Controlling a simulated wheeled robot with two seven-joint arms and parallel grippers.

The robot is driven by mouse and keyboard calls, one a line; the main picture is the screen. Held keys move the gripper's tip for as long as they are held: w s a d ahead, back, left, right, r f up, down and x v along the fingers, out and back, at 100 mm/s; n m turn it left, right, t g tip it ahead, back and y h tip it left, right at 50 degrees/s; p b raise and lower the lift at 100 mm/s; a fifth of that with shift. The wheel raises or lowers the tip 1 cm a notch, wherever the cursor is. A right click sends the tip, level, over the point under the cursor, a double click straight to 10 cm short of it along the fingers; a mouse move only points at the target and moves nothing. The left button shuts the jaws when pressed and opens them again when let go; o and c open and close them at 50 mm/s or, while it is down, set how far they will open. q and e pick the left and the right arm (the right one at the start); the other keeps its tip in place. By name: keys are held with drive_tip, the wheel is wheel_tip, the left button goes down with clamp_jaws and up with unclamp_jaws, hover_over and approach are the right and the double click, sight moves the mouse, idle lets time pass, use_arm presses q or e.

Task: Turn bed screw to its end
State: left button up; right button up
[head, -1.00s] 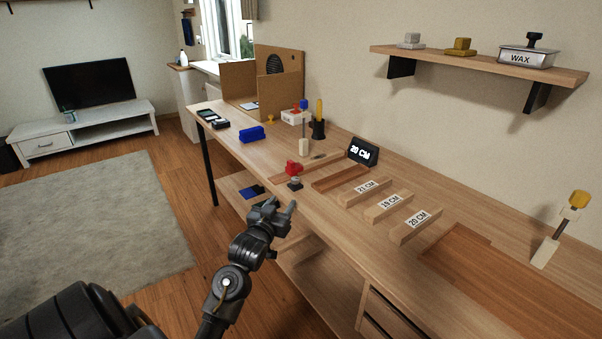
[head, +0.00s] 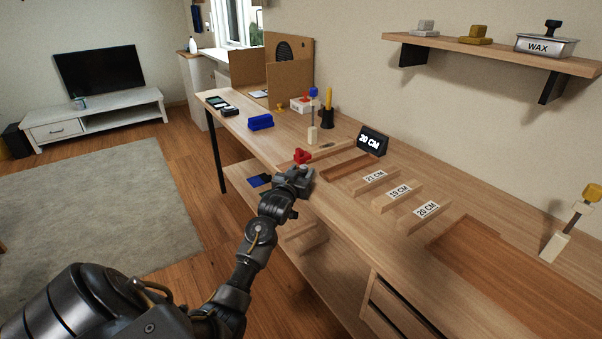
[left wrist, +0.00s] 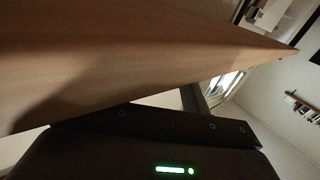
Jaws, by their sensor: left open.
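My left gripper (head: 298,181) is at the front edge of the wooden workbench (head: 350,208), just in front of a small red part (head: 302,156) on a wooden strip. It is open, though its fingers are hard to make out from behind. The dark knob at the bench edge, likely the bed screw, is hidden behind the gripper; I cannot tell whether they touch. In the left wrist view, the bench wood (left wrist: 130,60) fills the upper left and the dark gripper housing lies below; no screw shows. My right gripper is in neither view.
Blue blocks (head: 260,121) and a tool in a black holder (head: 327,117) stand behind. A lower shelf lies under the bench top.

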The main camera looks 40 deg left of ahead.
use_arm(q)
drive_tip(key=c, duration=0.9)
drive_tip(key=shift+c, duration=0.5)
drive_tip(key=shift+a, duration=0.1)
